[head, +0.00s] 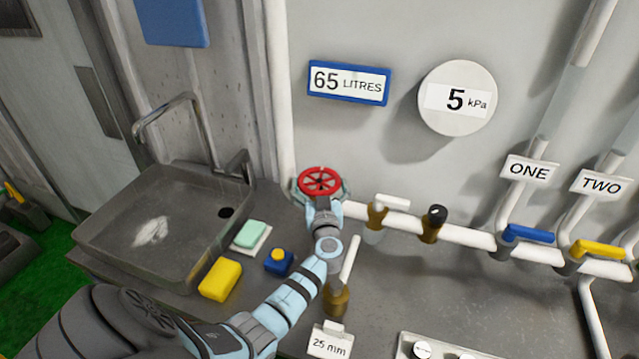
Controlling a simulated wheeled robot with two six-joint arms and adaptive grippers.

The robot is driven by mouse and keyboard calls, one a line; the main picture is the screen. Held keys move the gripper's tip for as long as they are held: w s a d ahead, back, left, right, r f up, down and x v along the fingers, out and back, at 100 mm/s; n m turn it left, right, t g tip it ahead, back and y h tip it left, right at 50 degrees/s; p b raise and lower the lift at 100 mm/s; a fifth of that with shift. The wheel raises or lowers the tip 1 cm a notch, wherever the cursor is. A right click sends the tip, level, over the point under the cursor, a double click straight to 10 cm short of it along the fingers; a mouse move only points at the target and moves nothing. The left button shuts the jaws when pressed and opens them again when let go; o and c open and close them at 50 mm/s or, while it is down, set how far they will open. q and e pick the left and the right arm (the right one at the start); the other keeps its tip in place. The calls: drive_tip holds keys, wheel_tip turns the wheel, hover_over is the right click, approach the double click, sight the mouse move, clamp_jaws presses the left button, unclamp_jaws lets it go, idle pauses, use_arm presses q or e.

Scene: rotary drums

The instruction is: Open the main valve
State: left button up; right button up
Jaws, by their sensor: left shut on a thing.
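The main valve appears as a red handwheel (320,181) on the white pipe at the back of the counter, left of the other fittings. My left arm reaches up from the bottom left, and my left gripper (321,200) is at the near side of the red wheel, shut on it. The fingers are small in view, and the arm hides the valve's lower body. My right gripper is not in view.
A sink (165,225) with a tap is on the left. A yellow sponge (220,279), a green soap block (251,234) and a small blue item (279,261) lie beside my arm. A brass fitting (337,297) stands close on its right. Blue (528,234) and yellow (598,250) valve handles are further right. A gauge (457,98) reads 5 kPa; a display (348,83) reads 65 litres.

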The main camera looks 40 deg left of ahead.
use_arm(q)
drive_tip(key=shift+w+d+n+g+y, duration=0.1)
drive_tip(key=shift+n+g+y, duration=0.7)
drive_tip(key=shift+g, duration=0.2)
drive_tip(key=shift+f+n+g+y, duration=0.1)
drive_tip(key=shift+n+g+y, duration=0.3)
drive_tip(key=shift+g, duration=0.1)
drive_tip(key=n+g+y+b, duration=0.1)
drive_tip(key=g+b, duration=0.1)
drive_tip(key=b, duration=0.1)
drive_tip(key=n+g+y+b, duration=0.1)
drive_tip(key=n+g+b, duration=0.1)
drive_tip(key=b, duration=0.1)
drive_tip(key=n+g+b, duration=0.1)
drive_tip(key=g+b, duration=0.1)
drive_tip(key=b, duration=0.2)
drive_tip(key=shift+w+f+n+g+y, duration=0.15)
drive_tip(key=shift+f+n+g+y, duration=0.15)
drive_tip(key=shift+n+g+y, duration=0.1)
drive_tip(key=shift+r+n+g+b, duration=0.2)
drive_tip(key=shift+n+g+b, duration=0.2)
drive_tip(key=shift+g+b, duration=0.35)
drive_tip(key=shift+r, duration=0.1)
drive_tip(key=o, duration=0.8)
